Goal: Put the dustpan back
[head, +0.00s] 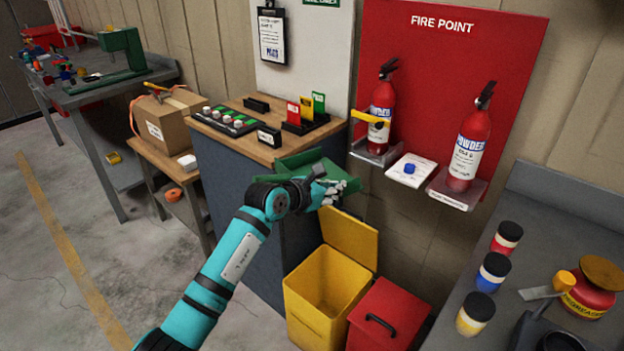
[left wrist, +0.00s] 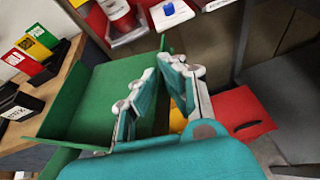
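The green dustpan (head: 309,161) is up in the air at my left gripper (head: 338,188), in front of the wood-topped cabinet. In the left wrist view the dustpan (left wrist: 95,100) fills the left side, its flat pan tilted. The fingers of my left gripper (left wrist: 160,70) are nearly together, with a narrow gap and green between them. They look closed on the dustpan's edge or handle; the exact contact is hidden. My right gripper is not in view.
A yellow bin (head: 325,290) with its lid up and a red bin (head: 388,315) stand below the gripper. A grey bench (head: 480,250) at right holds jars. The cabinet top (head: 262,150) carries card holders.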

